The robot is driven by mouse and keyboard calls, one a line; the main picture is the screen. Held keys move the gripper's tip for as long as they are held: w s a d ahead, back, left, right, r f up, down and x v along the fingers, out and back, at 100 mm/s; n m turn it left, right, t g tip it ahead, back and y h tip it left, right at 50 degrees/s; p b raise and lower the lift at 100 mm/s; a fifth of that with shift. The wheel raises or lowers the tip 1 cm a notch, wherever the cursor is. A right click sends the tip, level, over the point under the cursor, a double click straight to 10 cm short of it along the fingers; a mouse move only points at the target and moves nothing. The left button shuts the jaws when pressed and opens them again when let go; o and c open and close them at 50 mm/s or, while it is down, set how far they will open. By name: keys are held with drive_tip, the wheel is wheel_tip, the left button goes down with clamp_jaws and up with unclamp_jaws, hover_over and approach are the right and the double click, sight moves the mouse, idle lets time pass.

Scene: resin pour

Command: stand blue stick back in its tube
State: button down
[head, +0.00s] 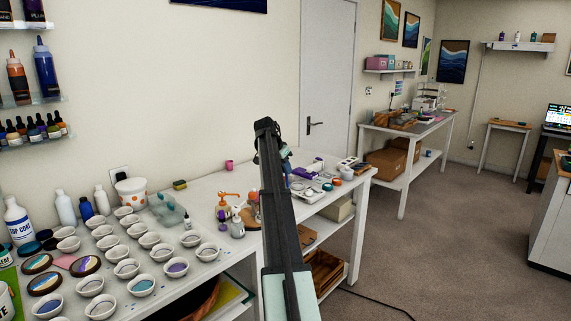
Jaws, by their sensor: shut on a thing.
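My arm rises from the bottom of the head view to the middle, and my gripper (285,156) shows only in part beside its far end, over the long white workbench. The fingertips are mostly hidden by my own arm. A small, narrow blue thing (288,181), which looks like the blue stick, shows just below my gripper at the arm's right edge. My gripper is shut on it. Most of its length is hidden, and its tilt is hard to tell. I cannot make out its tube; it may be behind my arm.
The white workbench (205,190) holds several small cups (148,240) at the left. Pump bottles (228,205) stand just left of my arm. A pink cup (229,165) and a yellow sponge (180,184) sit near the wall. Small items crowd the bench right of my arm.

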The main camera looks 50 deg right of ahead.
drive_tip(key=shift+f, duration=4.3)
drive_tip(key=c, duration=1.1)
unclamp_jaws()
drive_tip(key=shift+r, duration=0.1)
drive_tip(key=v, duration=1.3)
drive_tip(key=shift+a+r, duration=0.15)
drive_tip(key=shift+r, duration=0.15)
